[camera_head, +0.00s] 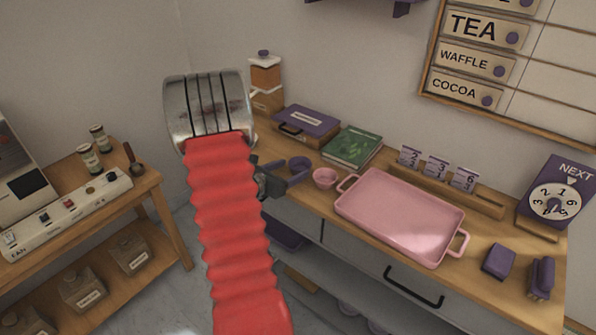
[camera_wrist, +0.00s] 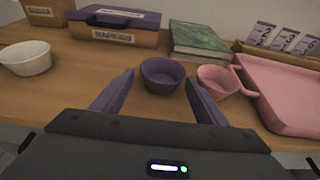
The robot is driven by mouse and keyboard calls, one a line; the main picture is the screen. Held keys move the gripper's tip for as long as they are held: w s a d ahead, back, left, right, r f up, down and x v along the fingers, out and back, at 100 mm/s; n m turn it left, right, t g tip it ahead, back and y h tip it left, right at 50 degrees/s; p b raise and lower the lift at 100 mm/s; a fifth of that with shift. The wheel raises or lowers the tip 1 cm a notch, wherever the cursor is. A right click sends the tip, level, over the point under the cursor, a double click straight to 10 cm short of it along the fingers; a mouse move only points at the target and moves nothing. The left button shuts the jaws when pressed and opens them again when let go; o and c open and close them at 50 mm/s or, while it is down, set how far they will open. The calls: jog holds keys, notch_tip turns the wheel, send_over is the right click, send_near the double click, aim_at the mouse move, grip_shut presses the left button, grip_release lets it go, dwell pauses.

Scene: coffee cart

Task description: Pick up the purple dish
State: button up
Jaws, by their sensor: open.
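The purple dish (camera_wrist: 162,76) is a small round bowl standing upright on the wooden counter in the wrist view. It also shows in the head view as a small purple bowl (camera_head: 299,163). My gripper (camera_wrist: 158,84) is open, with its two purple fingers either side of the near part of the dish in the picture. I cannot tell whether they touch it. The dish looks empty. In the head view my gripper (camera_head: 284,175) is at the counter's left end, partly hidden behind my red arm.
A pink cup (camera_wrist: 222,82) stands just right of the dish, beside the pink tray (camera_head: 395,215). A white bowl (camera_wrist: 26,58) is to the left. Behind are the napkin box (camera_wrist: 115,28) and a green book (camera_wrist: 205,40). Number cards (camera_head: 437,167) stand behind the tray.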

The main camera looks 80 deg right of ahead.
aim_at(305, 163)
jog(key=x, duration=0.5)
jog(key=shift+r, duration=0.15)
dwell(0.3)
jog(key=c, duration=0.7)
jog(key=shift+r, duration=0.1)
notch_tip(305, 163, up, 10)
jog(key=shift+f, duration=0.1)
dwell(0.3)
jog(key=shift+s, duration=0.15)
dwell(0.8)
